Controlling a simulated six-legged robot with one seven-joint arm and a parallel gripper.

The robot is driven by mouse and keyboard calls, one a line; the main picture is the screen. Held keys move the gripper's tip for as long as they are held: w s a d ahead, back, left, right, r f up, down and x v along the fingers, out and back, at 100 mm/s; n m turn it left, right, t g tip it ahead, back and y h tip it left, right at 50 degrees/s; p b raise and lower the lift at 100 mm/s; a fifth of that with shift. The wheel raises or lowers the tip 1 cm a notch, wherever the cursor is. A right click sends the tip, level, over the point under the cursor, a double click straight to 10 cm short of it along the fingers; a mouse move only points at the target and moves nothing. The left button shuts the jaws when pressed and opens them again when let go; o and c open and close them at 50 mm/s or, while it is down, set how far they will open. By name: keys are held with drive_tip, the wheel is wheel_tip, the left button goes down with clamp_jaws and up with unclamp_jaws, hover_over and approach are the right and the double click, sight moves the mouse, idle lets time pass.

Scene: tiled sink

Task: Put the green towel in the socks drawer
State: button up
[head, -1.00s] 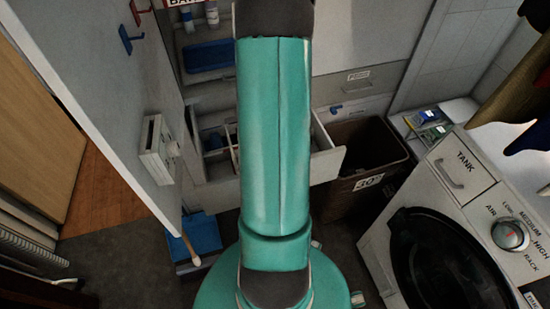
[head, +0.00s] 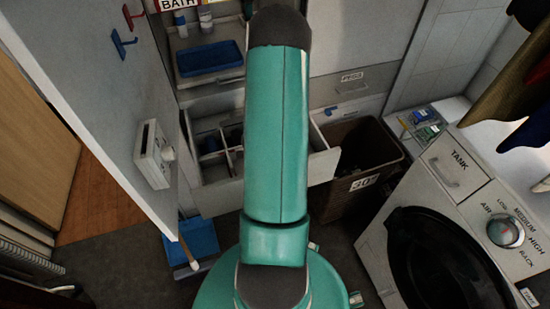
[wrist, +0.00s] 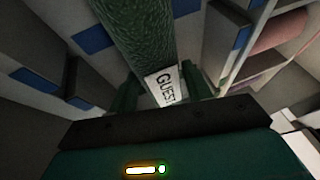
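A green, rough-textured towel (wrist: 145,35) runs up and away between the two dark green fingers of my gripper (wrist: 163,92) in the wrist view. The fingers appear closed on it. In the head view my arm hides the gripper and towel. An open drawer (head: 322,166) with divided compartments stands behind my arm. No socks label is readable.
An open white door (head: 125,110) stands at the left. A brown basket (head: 358,150) marked 30° is right of the drawer, with a washing machine (head: 440,190) further right. A blue tray (head: 209,58) is above the drawer. A blue dustpan (head: 198,238) lies on the floor.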

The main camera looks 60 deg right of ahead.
drive_tip(key=o, duration=0.4)
drive_tip(key=shift+r, duration=0.1)
drive_tip(key=shift+r, duration=0.3)
drive_tip(key=v, duration=1.1)
drive_tip(key=shift+a+r, duration=0.25)
